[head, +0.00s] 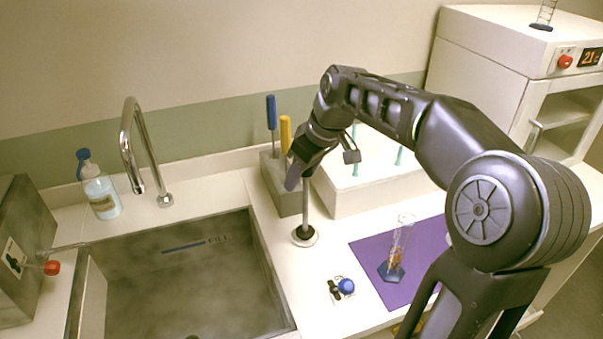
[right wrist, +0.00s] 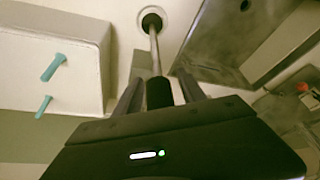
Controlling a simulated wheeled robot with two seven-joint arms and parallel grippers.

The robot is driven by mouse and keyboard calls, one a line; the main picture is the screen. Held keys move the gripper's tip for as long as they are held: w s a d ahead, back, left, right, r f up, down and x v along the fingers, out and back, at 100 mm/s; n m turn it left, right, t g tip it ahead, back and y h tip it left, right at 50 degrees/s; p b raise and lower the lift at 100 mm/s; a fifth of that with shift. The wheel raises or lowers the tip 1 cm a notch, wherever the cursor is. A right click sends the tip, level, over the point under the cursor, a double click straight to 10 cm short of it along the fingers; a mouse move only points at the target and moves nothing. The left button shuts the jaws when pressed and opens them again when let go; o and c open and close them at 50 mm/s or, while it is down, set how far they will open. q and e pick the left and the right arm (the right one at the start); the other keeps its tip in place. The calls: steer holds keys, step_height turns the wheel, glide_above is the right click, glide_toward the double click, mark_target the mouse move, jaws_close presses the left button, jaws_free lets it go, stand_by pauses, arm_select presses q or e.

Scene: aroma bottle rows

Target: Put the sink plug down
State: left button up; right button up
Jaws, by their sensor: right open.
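The sink plug (head: 305,232) stands upright on the white counter right of the sink. It has a dark round foot on a pale ring and a thin metal rod. In the right wrist view, the rod (right wrist: 154,50) runs from the foot to a black handle (right wrist: 158,92). My right gripper (head: 298,178) is at the top of the rod. In the right wrist view, my right gripper (right wrist: 160,85) is open, with one finger on each side of the handle. The handle is mostly hidden in the head view. My left gripper is not in view.
The grey sink (head: 190,285) is at left, with a tap (head: 130,140) and a bottle (head: 101,193). A grey block (head: 280,185) holding tools stands close behind the plug. A glass cylinder (head: 398,245) stands on a purple mat (head: 365,255). A small blue-knobbed item (head: 345,287) is in front.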

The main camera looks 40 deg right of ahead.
steer(key=shift+r, duration=0.1)
steer(key=shift+s+r, duration=0.15)
steer(key=shift+r, duration=0.4)
steer(key=v, duration=1.1)
